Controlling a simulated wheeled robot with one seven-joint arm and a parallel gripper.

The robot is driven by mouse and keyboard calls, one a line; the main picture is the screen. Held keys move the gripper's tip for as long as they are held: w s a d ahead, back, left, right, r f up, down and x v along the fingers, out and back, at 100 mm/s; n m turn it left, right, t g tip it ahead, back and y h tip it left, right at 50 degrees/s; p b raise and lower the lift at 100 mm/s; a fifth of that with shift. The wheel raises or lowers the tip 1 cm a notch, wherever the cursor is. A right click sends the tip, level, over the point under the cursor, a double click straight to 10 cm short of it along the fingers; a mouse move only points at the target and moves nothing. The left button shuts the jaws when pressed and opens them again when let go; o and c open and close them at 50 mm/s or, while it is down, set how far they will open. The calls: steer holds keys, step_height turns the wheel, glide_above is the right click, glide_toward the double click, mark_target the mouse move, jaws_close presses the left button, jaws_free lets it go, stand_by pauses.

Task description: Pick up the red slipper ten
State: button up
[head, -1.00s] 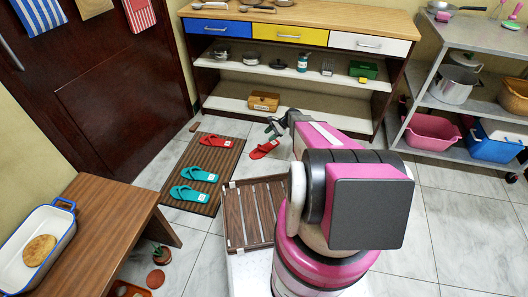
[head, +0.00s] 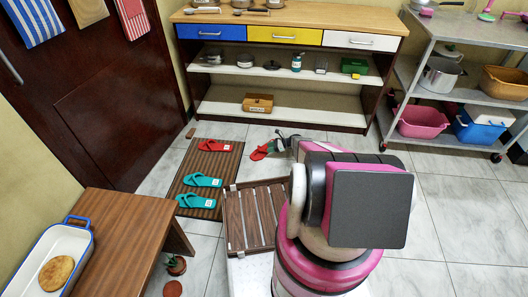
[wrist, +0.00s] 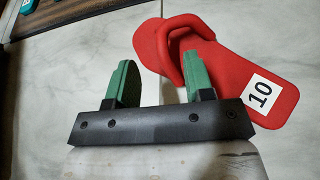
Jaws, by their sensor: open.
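The red slipper ten (wrist: 225,55) lies on the grey tile floor in the wrist view, with a white label reading 10 near its heel end. In the head view the same slipper (head: 259,153) is small and partly hidden by my arm. My gripper (wrist: 163,72) is open, with green fingertips pointing toward the slipper's strap end. The right fingertip overlaps the strap area in the picture; I cannot tell whether it touches. Nothing is held between the fingers. In the head view my gripper (head: 275,145) is low near the floor beside the slipper.
A brown slatted mat (head: 187,179) holds another red slipper (head: 214,146) and two teal slippers (head: 204,180). A wooden slatted rack (head: 234,224) lies nearer me. The shelf unit (head: 225,105) stands behind, and a wooden bench (head: 120,225) is at left.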

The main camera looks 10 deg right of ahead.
mark_target(265, 148)
steer(key=shift+x, duration=2.65)
steer(key=shift+w, duration=0.1)
jaws_close()
